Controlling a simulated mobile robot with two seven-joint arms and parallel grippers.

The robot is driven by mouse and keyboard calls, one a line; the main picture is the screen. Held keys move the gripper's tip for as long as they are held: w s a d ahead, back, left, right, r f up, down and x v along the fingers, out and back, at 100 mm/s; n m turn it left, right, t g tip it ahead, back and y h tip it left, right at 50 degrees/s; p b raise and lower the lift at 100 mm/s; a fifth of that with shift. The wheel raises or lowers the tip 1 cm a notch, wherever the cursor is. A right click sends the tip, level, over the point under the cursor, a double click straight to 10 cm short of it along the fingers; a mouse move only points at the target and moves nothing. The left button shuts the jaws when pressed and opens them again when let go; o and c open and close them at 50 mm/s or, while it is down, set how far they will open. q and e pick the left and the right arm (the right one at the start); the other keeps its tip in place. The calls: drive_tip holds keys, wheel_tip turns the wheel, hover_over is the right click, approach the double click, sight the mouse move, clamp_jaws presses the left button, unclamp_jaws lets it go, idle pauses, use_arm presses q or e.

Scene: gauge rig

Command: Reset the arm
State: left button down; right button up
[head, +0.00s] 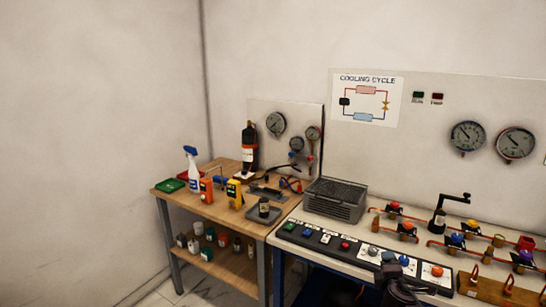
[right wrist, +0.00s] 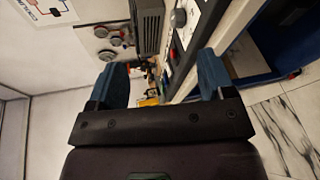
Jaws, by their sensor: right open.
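My right gripper (right wrist: 161,80) shows in the right wrist view, with its two blue fingers spread wide apart and nothing between them. Beyond the fingers, the view is turned on its side and shows the bench edge and control panel. In the head view, a dark part of my right arm (head: 402,290) shows at the bottom, in front of the control panel (head: 325,240). My left gripper is in neither view.
A wooden side table (head: 225,207) holds a spray bottle (head: 191,165), yellow and orange meters and a black cylinder (head: 250,145). The bench at right carries a grey finned unit (head: 335,198), copper pipes and valves. Gauges (head: 467,137) hang on the back board. Bare floor lies at lower left.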

drive_tip(key=s+a+f+m+y, duration=0.25)
drive_tip(key=s+a+m, duration=0.3)
drive_tip(key=s, duration=0.35)
drive_tip(key=s+a+f+m+y, duration=0.1)
drive_tip(key=s+a+m+y, duration=0.2)
drive_tip(key=s+a+m, duration=0.45)
drive_tip(key=s+d+f+m+g, duration=0.1)
drive_tip(key=s+d+f, duration=0.1)
drive_tip(key=s, duration=0.5)
drive_tip(key=s+d+f+m+g+h, duration=0.1)
drive_tip(key=s+d+f, duration=0.1)
drive_tip(key=s, duration=0.6)
drive_tip(key=s+d+f+m+g+b, duration=0.1)
drive_tip(key=s+d+f, duration=0.1)
drive_tip(key=s, duration=0.6)
drive_tip(key=shift+s+d+f, duration=0.15)
drive_tip(key=shift+s+f, duration=0.1)
drive_tip(key=shift+f, duration=0.55)
drive_tip(key=shift+h, duration=0.25)
